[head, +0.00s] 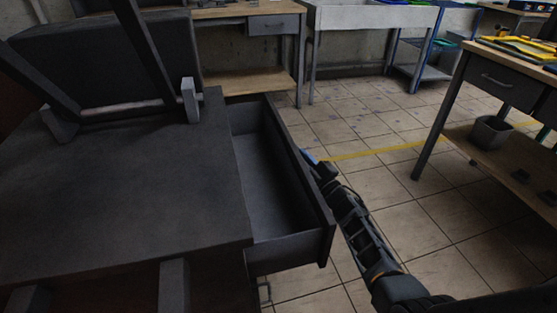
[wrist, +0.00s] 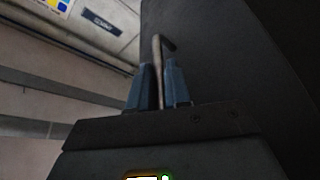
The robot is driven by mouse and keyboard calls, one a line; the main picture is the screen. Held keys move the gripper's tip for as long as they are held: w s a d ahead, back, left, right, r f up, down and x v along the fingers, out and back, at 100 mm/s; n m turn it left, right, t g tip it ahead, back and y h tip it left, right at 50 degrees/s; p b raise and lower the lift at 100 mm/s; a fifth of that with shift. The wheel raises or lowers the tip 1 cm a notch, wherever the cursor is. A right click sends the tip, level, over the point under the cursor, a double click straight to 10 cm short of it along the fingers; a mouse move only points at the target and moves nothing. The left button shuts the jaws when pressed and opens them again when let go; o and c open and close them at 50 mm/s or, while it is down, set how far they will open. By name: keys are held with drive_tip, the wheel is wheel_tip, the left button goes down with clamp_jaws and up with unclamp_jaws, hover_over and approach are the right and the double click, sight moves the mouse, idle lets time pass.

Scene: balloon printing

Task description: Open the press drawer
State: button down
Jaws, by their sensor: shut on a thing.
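The dark press (head: 140,190) fills the left of the head view. Its drawer (head: 282,190) stands pulled out to the right, and its empty inside shows. In the wrist view, my gripper (wrist: 158,88) has its two blue fingers on either side of the metal drawer handle (wrist: 158,62), shut on it. The drawer front (wrist: 240,60) is the dark panel behind the handle. In the head view, my gripper (head: 312,160) is at the outer side of the drawer front, where the front hides the handle and fingertips.
A wooden workbench (head: 490,130) with a grey bin (head: 492,132) on its lower shelf stands at the right. More tables (head: 375,18) line the back wall. The tiled floor (head: 390,130) with a yellow line is clear between them.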

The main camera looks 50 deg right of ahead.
drive_tip(key=s+d, duration=0.6)
drive_tip(key=d, duration=0.3)
drive_tip(key=shift+s+b, duration=0.15)
drive_tip(key=shift+b, duration=0.3)
drive_tip(key=shift+f, duration=0.1)
drive_tip(key=c, duration=1.4)
unclamp_jaws()
drive_tip(key=shift+c, duration=0.2)
drive_tip(key=v, duration=0.7)
drive_tip(key=shift+s, duration=0.35)
drive_tip(key=shift+a+f, duration=0.1)
